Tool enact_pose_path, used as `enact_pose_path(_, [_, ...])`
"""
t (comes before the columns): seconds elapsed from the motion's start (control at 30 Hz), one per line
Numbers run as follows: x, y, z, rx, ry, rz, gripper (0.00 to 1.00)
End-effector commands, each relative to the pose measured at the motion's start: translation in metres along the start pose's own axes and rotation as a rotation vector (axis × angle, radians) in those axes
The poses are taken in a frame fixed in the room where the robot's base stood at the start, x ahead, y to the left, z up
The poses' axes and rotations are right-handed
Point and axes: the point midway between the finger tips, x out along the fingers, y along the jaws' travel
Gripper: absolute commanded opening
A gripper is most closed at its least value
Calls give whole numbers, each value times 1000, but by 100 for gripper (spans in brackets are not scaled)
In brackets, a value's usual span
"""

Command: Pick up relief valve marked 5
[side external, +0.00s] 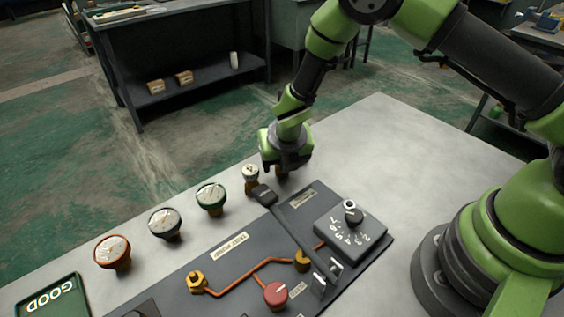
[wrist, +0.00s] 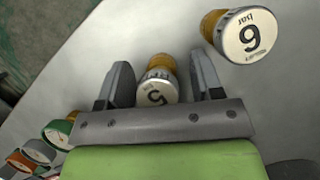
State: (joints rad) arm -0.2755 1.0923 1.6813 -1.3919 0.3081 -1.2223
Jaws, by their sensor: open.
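The relief valve marked 5 (wrist: 157,92) has a pale round cap and a brass body. In the wrist view it shows between the two spread fingers of my gripper (wrist: 163,78), with a gap on both sides. The valve marked 6 (wrist: 247,36) stands to the right, outside the fingers. In the side view my gripper (side external: 286,160) is low over the pale table. A small pale-capped valve (side external: 251,173) stands at its left, its number too small to read. Brass shows under the gripper, mostly hidden. I cannot tell how far the fingers reach down around valve 5.
A green gauge (side external: 210,197), a grey gauge (side external: 165,223) and an orange-red gauge (side external: 112,252) stand in a row to the left. A dark panel (side external: 240,262) with pipes, a red knob and a dial lies in front. The table behind my gripper is clear.

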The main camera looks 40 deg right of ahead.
Motion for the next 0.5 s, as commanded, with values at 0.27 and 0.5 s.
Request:
enact_pose_path(0.27, [0, 0, 0, 0, 0, 0, 44])
enact_pose_path(0.5, [0, 0, 0, 0, -1, 0, 10])
